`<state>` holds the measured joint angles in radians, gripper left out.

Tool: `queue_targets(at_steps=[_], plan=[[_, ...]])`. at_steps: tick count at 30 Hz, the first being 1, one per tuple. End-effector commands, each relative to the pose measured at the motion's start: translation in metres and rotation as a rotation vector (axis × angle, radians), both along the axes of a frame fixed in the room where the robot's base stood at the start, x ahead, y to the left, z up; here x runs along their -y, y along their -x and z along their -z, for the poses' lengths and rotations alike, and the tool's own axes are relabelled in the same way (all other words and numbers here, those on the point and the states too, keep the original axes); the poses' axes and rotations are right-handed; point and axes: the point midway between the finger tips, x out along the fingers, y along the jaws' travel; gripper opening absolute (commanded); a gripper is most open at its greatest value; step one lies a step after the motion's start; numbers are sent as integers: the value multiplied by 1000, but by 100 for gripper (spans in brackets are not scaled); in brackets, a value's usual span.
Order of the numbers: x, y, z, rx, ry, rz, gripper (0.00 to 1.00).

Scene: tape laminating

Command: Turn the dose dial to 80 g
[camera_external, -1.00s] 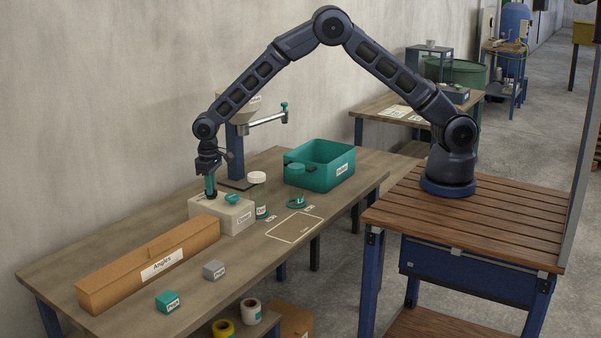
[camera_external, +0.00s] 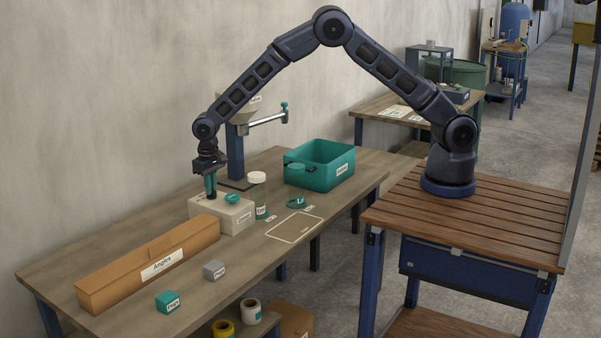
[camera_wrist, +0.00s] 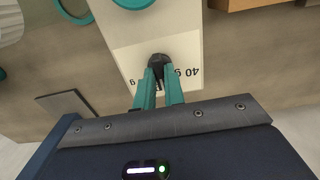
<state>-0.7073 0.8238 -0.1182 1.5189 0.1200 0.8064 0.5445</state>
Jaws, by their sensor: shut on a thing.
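The cream dosing box (camera_external: 237,219) stands on the bench behind the long cardboard box. Its top carries a teal round part (camera_external: 232,198), which is also at the upper edge of the wrist view (camera_wrist: 133,3). My gripper (camera_external: 211,191) points down over the box's left end. In the wrist view, my gripper's teal fingers (camera_wrist: 160,75) are shut on the dark dose dial (camera_wrist: 159,60). Printed numbers lie around the dial; a "40" shows to its right, others are partly covered by the fingers. I cannot read where the dial points.
A long cardboard box (camera_external: 150,262) labelled "Angles" lies in front. A stand with a side handle (camera_external: 236,150) rises behind. Small teal (camera_external: 167,301) and grey (camera_external: 214,269) blocks sit in front.

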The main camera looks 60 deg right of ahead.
Motion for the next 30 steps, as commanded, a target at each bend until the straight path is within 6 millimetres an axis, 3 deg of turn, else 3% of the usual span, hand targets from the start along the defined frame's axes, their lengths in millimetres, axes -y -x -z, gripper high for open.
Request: queue_targets(at_steps=[3, 4, 7, 19, 30], plan=[[0, -1, -1, 3, -1, 0, 0], [0, -1, -1, 3, -1, 0, 15], [0, -1, -1, 2, -1, 0, 33], [0, -1, -8, 2, -1, -1, 33], [0, -1, -70, 2, -2, -1, 33]])
